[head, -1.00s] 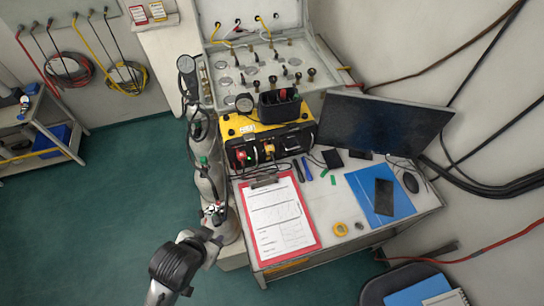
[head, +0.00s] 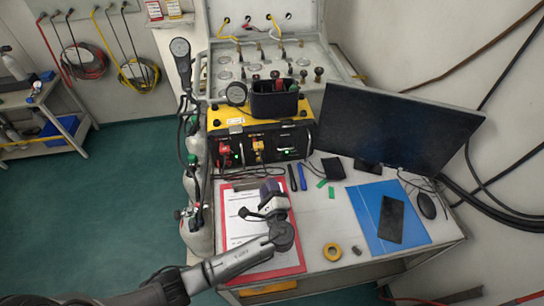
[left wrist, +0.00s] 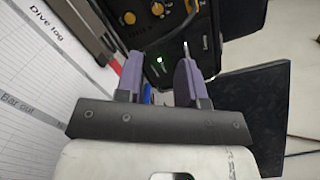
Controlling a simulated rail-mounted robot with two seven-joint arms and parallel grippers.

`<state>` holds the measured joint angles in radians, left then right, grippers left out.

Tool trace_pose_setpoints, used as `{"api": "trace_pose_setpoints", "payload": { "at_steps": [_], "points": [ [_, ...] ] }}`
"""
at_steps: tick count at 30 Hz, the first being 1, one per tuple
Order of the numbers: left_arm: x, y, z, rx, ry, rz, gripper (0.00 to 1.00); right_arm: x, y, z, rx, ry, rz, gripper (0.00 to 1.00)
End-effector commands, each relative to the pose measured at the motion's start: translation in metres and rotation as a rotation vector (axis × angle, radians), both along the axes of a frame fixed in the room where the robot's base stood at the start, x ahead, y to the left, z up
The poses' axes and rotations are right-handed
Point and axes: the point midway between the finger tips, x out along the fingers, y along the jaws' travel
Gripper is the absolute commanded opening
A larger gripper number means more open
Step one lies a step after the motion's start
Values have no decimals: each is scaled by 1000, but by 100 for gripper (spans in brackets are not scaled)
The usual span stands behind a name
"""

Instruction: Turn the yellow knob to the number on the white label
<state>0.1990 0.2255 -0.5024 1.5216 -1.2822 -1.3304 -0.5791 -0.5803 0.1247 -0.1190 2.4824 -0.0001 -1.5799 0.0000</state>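The yellow-topped box (head: 226,116) stands at the back of the desk. Its dark front carries red parts on the left and a yellow knob (head: 259,148) near the middle; the knob's setting is too small to read. A small white label (head: 236,122) lies on the yellow top, its number unreadable. My left gripper (head: 271,187) is over the clipboard, in front of the box and apart from the knob. Its purple fingers (left wrist: 160,72) are apart and empty. My right gripper is out of view.
A clipboard (head: 296,255) lies under my left arm. Grey cylinders (head: 200,235) stand left of the desk. A black bin (head: 275,103) sits atop the box.

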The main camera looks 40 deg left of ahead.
Motion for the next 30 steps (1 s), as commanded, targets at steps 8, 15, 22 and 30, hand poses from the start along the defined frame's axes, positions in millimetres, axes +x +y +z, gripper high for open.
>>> {"api": "trace_pose_setpoints", "payload": {
  "at_steps": [8, 15, 22, 30],
  "points": [
    [10, 10, -1, 51, 65, -6, 36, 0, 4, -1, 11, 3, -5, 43],
    [38, 42, -1, 49, 64, -3, 36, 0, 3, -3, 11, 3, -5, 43],
    [65, 73, -1, 48, 63, -4, 36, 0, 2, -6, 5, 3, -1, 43],
    [85, 96, -1, 45, 63, -5, 36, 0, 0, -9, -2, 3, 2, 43]
  ]
}}
